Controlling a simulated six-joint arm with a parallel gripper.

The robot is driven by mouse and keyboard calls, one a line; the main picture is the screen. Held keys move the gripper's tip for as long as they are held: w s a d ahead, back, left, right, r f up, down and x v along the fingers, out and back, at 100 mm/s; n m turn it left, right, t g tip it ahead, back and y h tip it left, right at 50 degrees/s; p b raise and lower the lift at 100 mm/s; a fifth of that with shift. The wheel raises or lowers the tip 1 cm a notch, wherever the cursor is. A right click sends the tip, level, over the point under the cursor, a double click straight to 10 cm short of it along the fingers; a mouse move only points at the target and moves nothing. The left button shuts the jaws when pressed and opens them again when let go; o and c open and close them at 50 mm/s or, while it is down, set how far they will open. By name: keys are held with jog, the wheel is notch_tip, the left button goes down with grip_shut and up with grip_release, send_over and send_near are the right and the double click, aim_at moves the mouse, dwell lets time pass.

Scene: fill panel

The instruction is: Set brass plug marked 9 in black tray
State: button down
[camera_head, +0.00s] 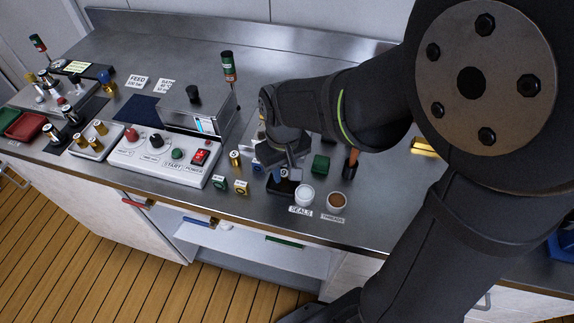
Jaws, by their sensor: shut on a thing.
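My gripper (286,166) is at the middle of the bench, pointing down and shut on a small piece. Only the top of that piece shows between the fingers, with a pale round mark that I cannot read surely; it may be the brass plug marked 9 (284,173). Just below it in the picture is a small black tray (281,188) on the bench. I cannot tell whether the piece touches the tray. My wrist and fingers hide much of both.
A green cube (321,163) and the control panel (160,157) are close.

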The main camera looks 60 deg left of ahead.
aim_at(284, 173)
jog(key=c, duration=1.2)
grip_release()
jog(key=shift+f, duration=0.1)
notch_tip(284, 173, up, 12)
jog(key=shift+r, duration=0.2)
notch_tip(284, 173, down, 13)
jog(key=shift+r, duration=2.3)
